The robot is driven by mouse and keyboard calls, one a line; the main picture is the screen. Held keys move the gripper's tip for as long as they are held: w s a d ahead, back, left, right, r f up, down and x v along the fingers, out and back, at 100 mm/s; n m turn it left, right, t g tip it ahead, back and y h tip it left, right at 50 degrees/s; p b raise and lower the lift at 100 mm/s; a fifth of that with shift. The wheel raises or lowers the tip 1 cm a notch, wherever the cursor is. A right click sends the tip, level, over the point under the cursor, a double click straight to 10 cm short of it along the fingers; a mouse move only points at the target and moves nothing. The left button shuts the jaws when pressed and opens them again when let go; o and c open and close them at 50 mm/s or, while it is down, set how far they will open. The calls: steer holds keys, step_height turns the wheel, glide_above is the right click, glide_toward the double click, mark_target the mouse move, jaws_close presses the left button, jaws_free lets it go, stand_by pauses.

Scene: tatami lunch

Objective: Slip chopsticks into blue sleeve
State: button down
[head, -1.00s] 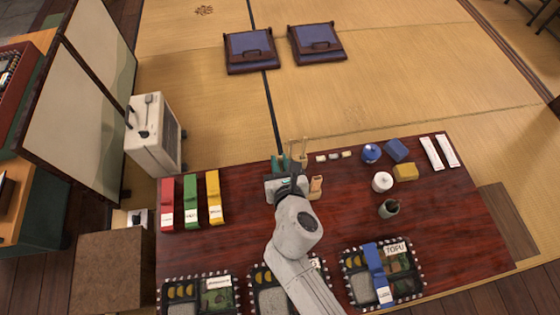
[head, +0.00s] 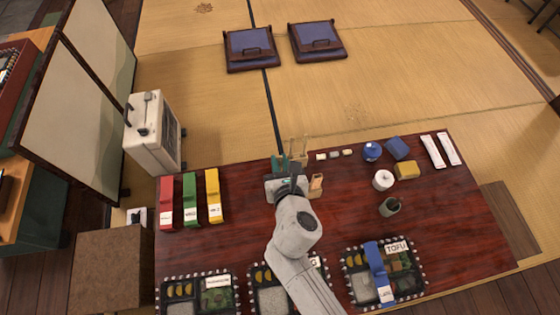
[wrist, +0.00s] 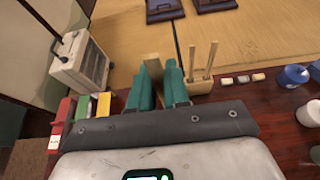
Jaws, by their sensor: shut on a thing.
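My gripper (head: 288,164) is at the far edge of the dark red table, with its teal fingers pointing away from me. In the wrist view, the fingers (wrist: 162,70) are shut on a tan wooden piece (wrist: 153,68), which seems to be the chopsticks. The fingers hide much of it. The blue sleeve (head: 375,260) lies with a white label across the right-hand lunch box, well to the right of and nearer than my gripper. A tan holder (wrist: 200,86) with two upright sticks (wrist: 211,58) stands just right of the fingers in the wrist view.
Red (head: 166,203), green (head: 190,202) and yellow (head: 213,197) sleeves lie at left. Lunch boxes (head: 382,300) line the near edge. A blue pot (head: 371,151), white cup (head: 383,180) and grey-green cup (head: 389,207) stand at right. The table between sleeves and arm is clear.

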steer(key=shift+f+b, duration=1.35)
steer(key=shift+f, duration=0.5)
stand_by(0.3)
steer(key=c, duration=1)
jaws_free()
steer(key=shift+o, duration=0.2)
steer(key=o, duration=0.4)
